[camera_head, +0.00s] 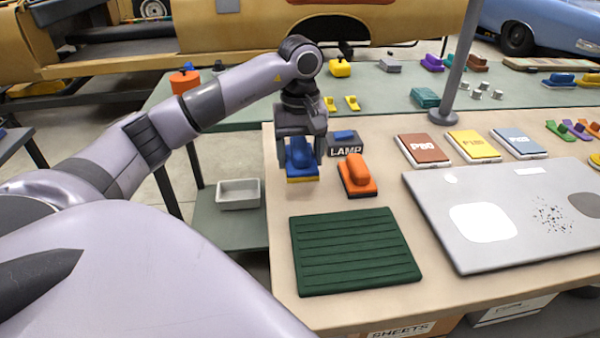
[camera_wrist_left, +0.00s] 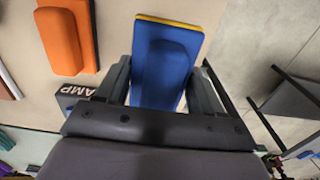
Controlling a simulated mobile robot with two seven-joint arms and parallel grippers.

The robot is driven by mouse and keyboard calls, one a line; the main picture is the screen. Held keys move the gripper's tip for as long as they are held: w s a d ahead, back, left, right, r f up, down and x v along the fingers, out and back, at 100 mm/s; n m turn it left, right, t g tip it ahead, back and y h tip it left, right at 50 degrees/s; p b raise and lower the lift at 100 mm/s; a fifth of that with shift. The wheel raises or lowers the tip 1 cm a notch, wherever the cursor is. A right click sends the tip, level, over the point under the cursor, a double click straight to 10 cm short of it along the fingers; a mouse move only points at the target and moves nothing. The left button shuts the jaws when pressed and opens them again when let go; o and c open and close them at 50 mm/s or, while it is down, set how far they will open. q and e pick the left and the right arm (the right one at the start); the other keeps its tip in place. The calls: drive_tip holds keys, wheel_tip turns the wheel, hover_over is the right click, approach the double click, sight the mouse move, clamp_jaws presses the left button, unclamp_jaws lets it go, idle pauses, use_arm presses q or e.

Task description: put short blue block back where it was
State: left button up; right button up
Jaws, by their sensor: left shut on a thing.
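The short blue block (camera_head: 301,163) has a rounded blue handle and a thin yellow-orange layer along its underside. It is at the left edge of the tan bench. My left gripper (camera_head: 301,148) is shut on its handle from above. In the left wrist view the blue block (camera_wrist_left: 164,62) sits between the fingers, long side pointing away from the wrist. I cannot tell whether its underside touches the bench. My right gripper is not in view.
An orange block (camera_head: 357,176) stands just right of the blue one. A dark box marked LAMP (camera_head: 345,145) is behind. A green ribbed mat (camera_head: 354,250) lies in front, with bare bench between. A grey panel (camera_head: 510,215) fills the right. A white tray (camera_head: 238,194) sits lower left.

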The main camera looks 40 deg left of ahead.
sight(300, 187)
use_arm(q)
wheel_tip(300, 187, down, 6)
drive_tip(key=shift+r, duration=0.25)
drive_tip(key=shift+f, duration=0.15)
drive_tip(key=o, duration=1.3)
